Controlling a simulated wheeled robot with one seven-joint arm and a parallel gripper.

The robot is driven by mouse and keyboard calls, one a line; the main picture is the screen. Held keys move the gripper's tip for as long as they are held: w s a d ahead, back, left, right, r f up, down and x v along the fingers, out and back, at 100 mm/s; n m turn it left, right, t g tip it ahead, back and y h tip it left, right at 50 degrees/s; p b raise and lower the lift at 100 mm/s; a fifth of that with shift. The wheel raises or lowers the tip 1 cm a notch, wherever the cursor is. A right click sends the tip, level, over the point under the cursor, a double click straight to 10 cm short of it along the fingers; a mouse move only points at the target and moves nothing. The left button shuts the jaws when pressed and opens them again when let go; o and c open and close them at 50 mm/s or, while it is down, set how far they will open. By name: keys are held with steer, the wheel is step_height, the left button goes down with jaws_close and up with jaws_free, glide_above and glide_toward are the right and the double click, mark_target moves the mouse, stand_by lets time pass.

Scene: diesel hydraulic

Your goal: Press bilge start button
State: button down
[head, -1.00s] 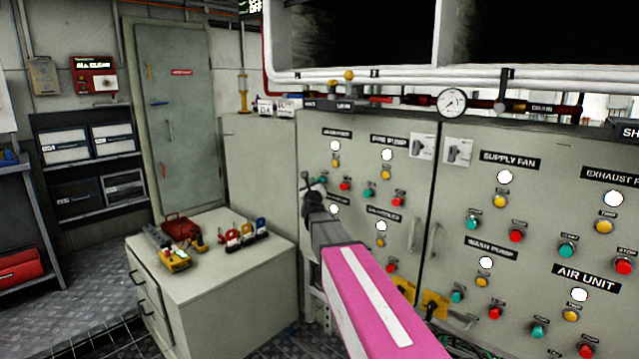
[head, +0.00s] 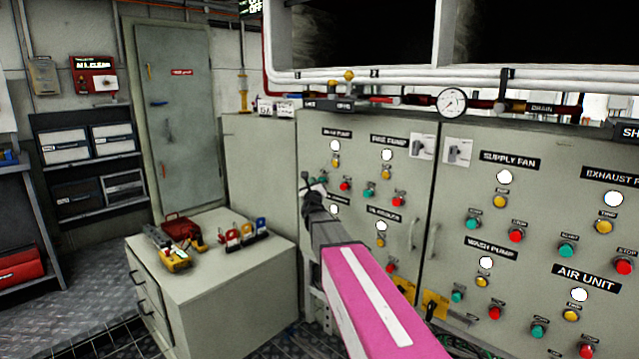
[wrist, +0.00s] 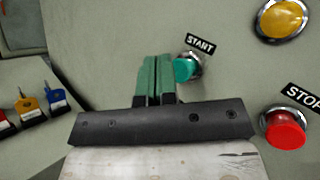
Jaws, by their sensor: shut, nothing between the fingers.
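My gripper (wrist: 152,82) is shut and empty, its green fingers pointing at the grey panel. In the wrist view a green button (wrist: 187,68) under a START label (wrist: 200,45) sits just right of the fingertips. I cannot tell whether they touch it. A red STOP button (wrist: 287,128) and a yellow lamp (wrist: 284,18) are further right. In the head view my gripper (head: 314,188) is at the left edge of the left cabinet, below the upper-left label (head: 337,133), which is too blurred to read surely. The start button there is mostly hidden by my gripper.
Several other buttons and lamps crowd the left cabinet (head: 350,265) and right cabinet (head: 455,215). A low cabinet (head: 215,300) with padlocks (head: 243,233) and a red case (head: 183,228) stands left. White pipes (head: 400,82) run above the panels.

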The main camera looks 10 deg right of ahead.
steer(key=shift+d, duration=0.1)
steer(key=shift+w+d, duration=0.25)
steer(key=shift+d, duration=0.05)
